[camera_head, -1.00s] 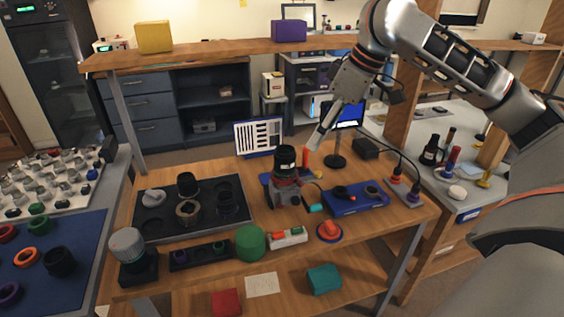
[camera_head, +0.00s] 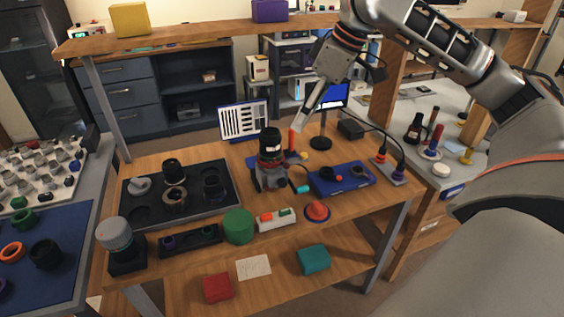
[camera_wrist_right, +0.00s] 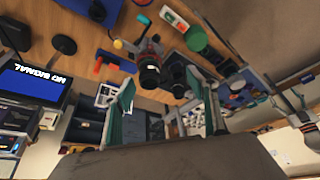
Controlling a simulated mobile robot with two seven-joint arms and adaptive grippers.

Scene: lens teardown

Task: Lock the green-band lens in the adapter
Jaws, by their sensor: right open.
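A black lens (camera_head: 270,140) stands upright on a grey adapter stand (camera_head: 270,177) on the wooden bench. A reddish band shows low on it; I cannot clearly make out a green band or whether the lens is locked. The lens also shows in the right wrist view (camera_wrist_right: 150,74), beyond the fingers. My right gripper (camera_head: 299,126) is just right of the lens top in the head view, apart from it as far as I can tell. In the wrist view its two fingers (camera_wrist_right: 166,105) are spread with nothing between them. My left gripper is not in view.
A dark tray (camera_head: 225,215) with several lens parts lies left of the stand. A blue box (camera_head: 343,179) and a small monitor (camera_head: 333,97) are to the right.

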